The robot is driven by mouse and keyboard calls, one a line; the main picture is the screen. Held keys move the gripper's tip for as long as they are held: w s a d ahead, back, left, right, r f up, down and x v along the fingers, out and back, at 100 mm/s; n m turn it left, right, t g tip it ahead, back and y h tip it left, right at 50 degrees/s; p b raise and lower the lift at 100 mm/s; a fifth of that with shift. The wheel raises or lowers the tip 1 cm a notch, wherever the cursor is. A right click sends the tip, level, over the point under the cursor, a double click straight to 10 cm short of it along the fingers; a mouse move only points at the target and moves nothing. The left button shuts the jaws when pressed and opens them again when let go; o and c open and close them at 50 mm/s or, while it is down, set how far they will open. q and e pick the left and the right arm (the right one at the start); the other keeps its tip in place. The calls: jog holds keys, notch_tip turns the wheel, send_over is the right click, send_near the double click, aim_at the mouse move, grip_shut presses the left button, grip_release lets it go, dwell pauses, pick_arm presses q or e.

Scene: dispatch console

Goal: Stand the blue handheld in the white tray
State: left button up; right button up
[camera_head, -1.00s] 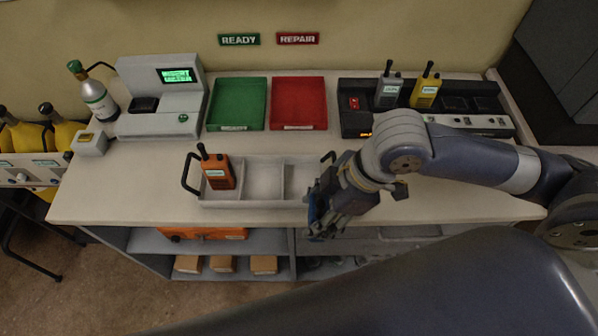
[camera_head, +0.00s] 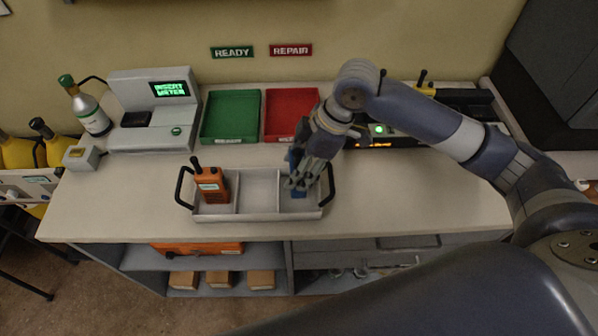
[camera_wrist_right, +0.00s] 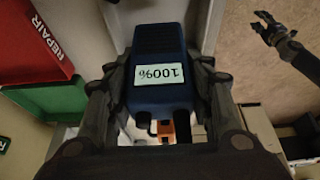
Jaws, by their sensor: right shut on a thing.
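The white tray (camera_head: 258,216) has three compartments and black end handles. An orange handheld (camera_head: 211,186) stands in its left compartment; the middle one is empty. My right gripper (camera_head: 298,183) is shut on the blue handheld (camera_head: 299,192) at the right compartment. In the right wrist view the blue handheld (camera_wrist_right: 158,62) sits between both fingers, with a "100%" label upside down. Whether its lower end touches the tray floor is hidden. My left gripper (camera_wrist_right: 268,28) shows in the right wrist view, away over the floor, fingers apart and empty.
A green bin (camera_head: 231,116) and a red bin (camera_head: 290,115) stand behind the tray. A grey meter station (camera_head: 155,110) reading "INSERT METER" is at back left, beside a bottle (camera_head: 88,108). A black charger (camera_head: 400,140) is partly behind my right arm. The right front counter is clear.

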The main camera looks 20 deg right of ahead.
aim_at(297, 154)
notch_tip(297, 154, down, 3)
jog(key=shift+r+p, duration=0.2)
jog(key=shift+p, duration=0.4)
jog(key=shift+f, duration=0.45)
jog(key=shift+f, duration=0.15)
jog(key=o, duration=1.3)
jog(key=b+v, duration=0.1)
jog(key=v, duration=1.1)
jog(key=shift+b, duration=0.35)
